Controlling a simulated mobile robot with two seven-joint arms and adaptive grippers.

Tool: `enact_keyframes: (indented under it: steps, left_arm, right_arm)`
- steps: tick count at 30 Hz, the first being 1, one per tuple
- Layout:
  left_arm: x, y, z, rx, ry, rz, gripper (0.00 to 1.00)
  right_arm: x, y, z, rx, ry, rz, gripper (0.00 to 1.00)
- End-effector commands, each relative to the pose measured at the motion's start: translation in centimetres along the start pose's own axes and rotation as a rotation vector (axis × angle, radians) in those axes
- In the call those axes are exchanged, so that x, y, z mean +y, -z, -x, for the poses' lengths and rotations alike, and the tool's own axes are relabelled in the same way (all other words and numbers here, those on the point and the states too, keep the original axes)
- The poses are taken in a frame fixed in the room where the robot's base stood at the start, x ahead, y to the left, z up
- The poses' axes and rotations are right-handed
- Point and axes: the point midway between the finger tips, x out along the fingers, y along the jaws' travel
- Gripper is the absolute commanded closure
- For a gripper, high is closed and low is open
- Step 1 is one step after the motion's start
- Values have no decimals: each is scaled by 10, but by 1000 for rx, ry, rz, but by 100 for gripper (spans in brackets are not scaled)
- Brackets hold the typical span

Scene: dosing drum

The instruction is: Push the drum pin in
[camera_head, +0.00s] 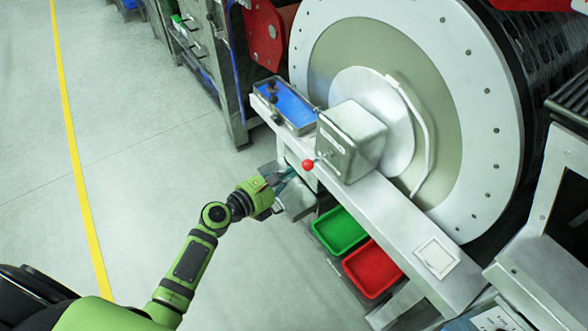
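The big dosing drum (468,140) has a white rim with bolts and a pale inner disc, and fills the upper right. A red ball knob (308,165) on a thin rod sits by the grey box (350,140) on the front beam; it looks like the drum pin's handle, though I cannot be sure. How deep the pin sits cannot be seen. My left gripper (284,180), on a green arm, is just left of and below the red knob, apart from it in the picture. Its dark fingers are small and partly blend with the machine behind. My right gripper is out of view.
A pale beam (400,225) runs in front of the drum. A blue tray (288,103) lies at its upper end. A green bin (340,229) and a red bin (372,268) sit below it. The floor left of the machine is clear, with a yellow line (76,160).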

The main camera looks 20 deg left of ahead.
Motion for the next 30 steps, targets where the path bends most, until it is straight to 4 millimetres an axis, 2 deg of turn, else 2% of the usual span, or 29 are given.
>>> enact_keyframes:
  steps: [1,6,20,27,30]
  left_arm:
    - [0,0,-9,-1,-1,1,100]
    - [0,1,-24,1,0,-1,100]
    - [0,0,-31,0,0,0,100]
    - [-7,-8,-64,-1,-1,1,100]
    - [-8,-8,-69,0,-1,-1,100]
  right_arm:
    - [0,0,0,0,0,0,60]
    - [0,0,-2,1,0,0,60]
    - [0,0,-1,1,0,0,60]
    - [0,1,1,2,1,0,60]
    - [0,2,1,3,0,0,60]
